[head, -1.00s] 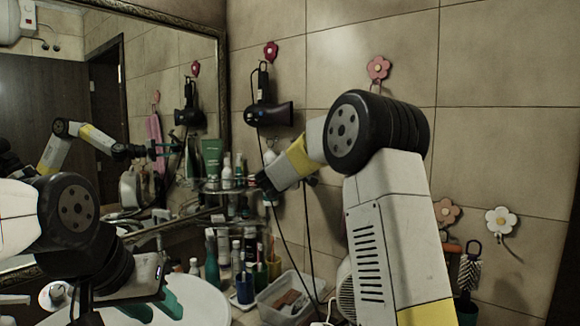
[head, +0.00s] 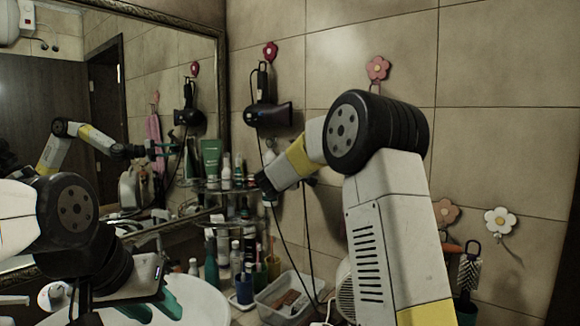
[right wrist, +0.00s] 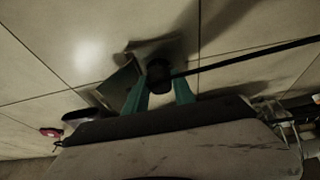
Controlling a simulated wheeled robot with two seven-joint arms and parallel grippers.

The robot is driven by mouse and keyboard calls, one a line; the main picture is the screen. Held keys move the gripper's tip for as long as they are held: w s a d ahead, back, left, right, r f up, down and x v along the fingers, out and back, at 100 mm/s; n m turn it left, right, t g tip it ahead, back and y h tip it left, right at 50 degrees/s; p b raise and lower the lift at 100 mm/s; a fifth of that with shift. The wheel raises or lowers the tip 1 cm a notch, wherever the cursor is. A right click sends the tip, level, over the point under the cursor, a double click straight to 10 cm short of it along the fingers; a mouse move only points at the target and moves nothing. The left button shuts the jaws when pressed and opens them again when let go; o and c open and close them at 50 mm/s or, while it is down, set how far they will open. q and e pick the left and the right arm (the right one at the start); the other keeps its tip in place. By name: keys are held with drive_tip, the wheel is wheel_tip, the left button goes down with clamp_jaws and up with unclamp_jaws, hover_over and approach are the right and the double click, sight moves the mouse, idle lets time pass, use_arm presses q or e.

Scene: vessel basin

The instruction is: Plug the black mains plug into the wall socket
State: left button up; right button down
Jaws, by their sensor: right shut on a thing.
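In the right wrist view, my right gripper (right wrist: 160,92) has its green fingers shut on the black mains plug (right wrist: 158,72), close to the tiled wall. A black cable (right wrist: 240,58) runs from the plug to the right. A grey plate-like shape (right wrist: 122,84) is beside the plug; it may be the wall socket, but is too dark to be sure. I cannot tell whether plug and socket touch. In the head view, the right wrist hides the plug and I cannot pick out the socket. My left gripper (head: 153,309) is low at the left, its green fingers apart and empty.
A hair dryer (head: 268,116) hangs on the wall beside the mirror (head: 150,70). A glass shelf with bottles (head: 226,172) stands near my right wrist. Cups, bottles and a clear bin (head: 290,296) crowd the counter beside the white basin (head: 205,298). Flower hooks (head: 498,221) dot the wall.

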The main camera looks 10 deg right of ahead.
drive_tip(key=shift+w+d, duration=0.4)
idle(0.8)
drive_tip(key=c, duration=1)
unclamp_jaws()
drive_tip(key=shift+c, duration=0.2)
drive_tip(key=shift+o, duration=0.4)
drive_tip(key=shift+r, duration=0.1)
drive_tip(key=v, duration=0.7)
drive_tip(key=shift+s+a, duration=0.2)
drive_tip(key=shift+s, duration=0.1)
